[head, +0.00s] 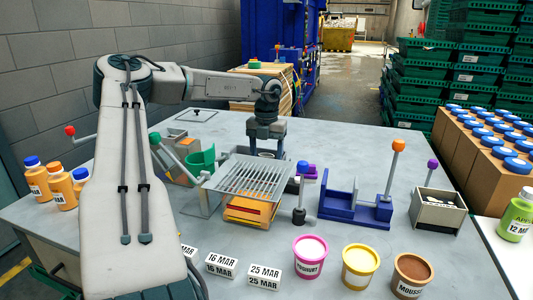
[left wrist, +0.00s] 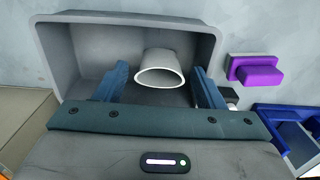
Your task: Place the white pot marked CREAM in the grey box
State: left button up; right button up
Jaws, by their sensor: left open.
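The white pot (left wrist: 160,70) is inside the grey box (left wrist: 190,32) in the left wrist view, tipped so that its wide end faces the camera. No CREAM marking shows from this side. My left gripper (left wrist: 160,85) is open, with one finger on each side of the pot and a gap to each. In the head view my left gripper (head: 266,140) points down at the far side of the table, behind the slatted rack. The box is mostly hidden there. My right gripper is not in view.
A slatted metal rack (head: 251,175) stands in front of the gripper. A purple block (left wrist: 258,72) and a blue fixture (head: 355,208) are to the right. Pink, yellow and brown pots (head: 310,257) line the front edge. Orange bottles (head: 60,188) stand at left.

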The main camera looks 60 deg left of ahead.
aim_at(266, 155)
pick_arm(q)
notch_tip(266, 155, up, 2)
jog(key=shift+a+r, duration=0.1)
notch_tip(266, 155, up, 10)
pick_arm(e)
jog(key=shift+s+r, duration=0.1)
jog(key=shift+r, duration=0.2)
pick_arm(q)
jog(key=shift+r, duration=0.1)
dwell(0.3)
